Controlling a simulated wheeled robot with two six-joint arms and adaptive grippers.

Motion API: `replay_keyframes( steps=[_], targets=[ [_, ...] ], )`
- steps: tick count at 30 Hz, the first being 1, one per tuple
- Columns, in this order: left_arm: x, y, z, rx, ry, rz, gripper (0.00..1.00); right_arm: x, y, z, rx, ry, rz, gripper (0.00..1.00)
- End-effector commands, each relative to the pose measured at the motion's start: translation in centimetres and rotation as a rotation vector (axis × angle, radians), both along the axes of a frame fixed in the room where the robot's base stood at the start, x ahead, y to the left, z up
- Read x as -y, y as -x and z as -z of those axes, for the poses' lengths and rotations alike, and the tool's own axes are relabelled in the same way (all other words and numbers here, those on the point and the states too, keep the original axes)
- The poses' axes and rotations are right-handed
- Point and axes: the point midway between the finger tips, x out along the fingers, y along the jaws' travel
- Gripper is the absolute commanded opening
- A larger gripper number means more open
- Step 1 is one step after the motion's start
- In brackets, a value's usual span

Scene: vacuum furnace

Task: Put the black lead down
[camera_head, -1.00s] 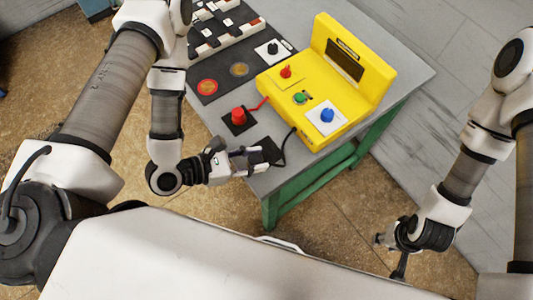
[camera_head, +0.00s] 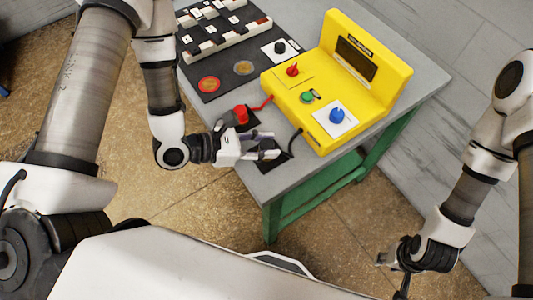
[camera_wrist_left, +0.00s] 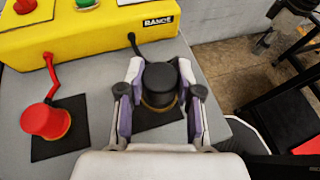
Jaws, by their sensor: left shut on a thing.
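The black lead (camera_wrist_left: 159,84) is a dark cylinder with a brassy ring near its base, seen in the left wrist view. Its short black cable (camera_head: 294,140) runs to the yellow meter box (camera_head: 311,126). My left gripper (camera_head: 268,150) is shut on the black lead, with a purple-lined finger on either side of it. The lead stands about upright over a black square pad (camera_wrist_left: 148,121) near the table's front edge. I cannot tell whether it touches the pad. My right gripper (camera_head: 392,263) is at lower right, away from the table; its fingers are too small to read.
The red lead (camera_wrist_left: 46,121) stands on its own black pad to the left. The grey table (camera_head: 421,87) has a dark mat (camera_head: 222,82) with round discs and a rack of pale blocks at the back. The box carries red, green and blue knobs.

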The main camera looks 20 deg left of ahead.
Motion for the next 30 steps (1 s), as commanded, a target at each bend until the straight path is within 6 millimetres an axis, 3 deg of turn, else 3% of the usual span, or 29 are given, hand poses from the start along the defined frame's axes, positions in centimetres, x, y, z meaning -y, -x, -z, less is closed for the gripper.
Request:
replay_keyframes(
  steps=[3, 9, 18, 19, 21, 30],
  targets=[
    [-0.3, -1.9, -0.2, 0.006, -0.001, 0.000, 0.00, 0.0, -0.1, -0.2, 0.002, 0.000, 0.000, 0.36],
    [-0.2, -1.5, 3.1, 0.000, 0.000, 0.001, 0.00, 0.0, -0.1, -1.3, 0.002, 0.000, 0.000, 0.36],
    [-0.2, -1.5, 3.6, 0.000, 0.000, 0.000, 0.00, 0.0, -0.1, -0.9, 0.002, 0.000, 0.000, 0.36],
    [-0.2, -1.5, 3.6, 0.000, 0.000, 0.000, 0.38, 0.0, -0.1, -0.9, 0.002, 0.000, 0.000, 0.36],
    [-0.2, -1.5, 3.5, 0.000, 0.000, 0.000, 0.59, 0.0, -0.1, -1.0, 0.001, 0.000, 0.000, 0.36],
    [-0.2, -1.5, 3.4, 0.000, 0.000, 0.000, 0.59, 0.0, -0.1, -1.1, 0.002, 0.000, 0.000, 0.36]
  ],
)
